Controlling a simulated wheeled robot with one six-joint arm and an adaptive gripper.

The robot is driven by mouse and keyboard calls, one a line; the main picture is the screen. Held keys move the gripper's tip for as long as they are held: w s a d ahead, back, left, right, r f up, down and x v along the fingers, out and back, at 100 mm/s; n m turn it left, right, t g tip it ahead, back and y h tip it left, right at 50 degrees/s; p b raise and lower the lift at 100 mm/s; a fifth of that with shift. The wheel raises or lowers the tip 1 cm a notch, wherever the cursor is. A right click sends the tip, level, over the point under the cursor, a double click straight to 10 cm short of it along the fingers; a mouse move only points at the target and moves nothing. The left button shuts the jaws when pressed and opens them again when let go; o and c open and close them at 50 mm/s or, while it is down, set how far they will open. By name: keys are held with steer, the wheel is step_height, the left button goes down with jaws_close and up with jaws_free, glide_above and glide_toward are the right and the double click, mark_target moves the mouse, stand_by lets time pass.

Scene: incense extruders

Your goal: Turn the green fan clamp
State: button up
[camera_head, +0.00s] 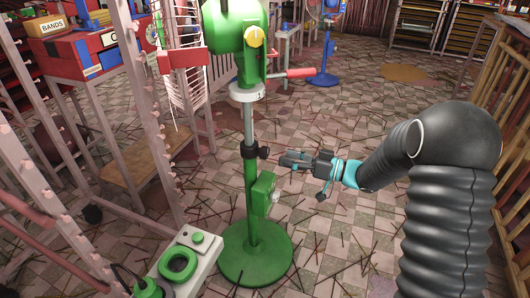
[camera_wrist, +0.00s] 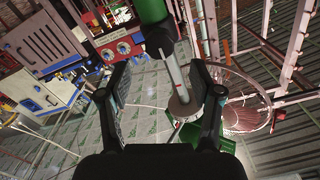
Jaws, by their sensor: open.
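The green fan stand (camera_head: 251,185) stands upright on a round green base. Its clamp (camera_head: 258,151) is a dark collar with a knob on the right side, where the green tube meets the silver pole. My gripper (camera_head: 290,160) is just right of the clamp, fingers pointing at it. In the wrist view the dark clamp (camera_wrist: 160,44) shows at the upper middle, ahead of my open fingers (camera_wrist: 158,74) and roughly between their tips. Nothing is held. Whether a finger touches the knob cannot be told.
A green switch box (camera_head: 262,192) sits on the pole below the clamp. A red-handled lever (camera_head: 299,73) sticks out above. A white control panel (camera_head: 192,262) and pale racks stand at left. Thin sticks litter the tiled floor; a blue fan base (camera_head: 323,80) stands behind.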

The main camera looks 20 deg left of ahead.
mark_target(268, 153)
steer(key=a, duration=0.7)
steer(key=shift+w+a, duration=0.35)
steer(key=c, duration=1.2)
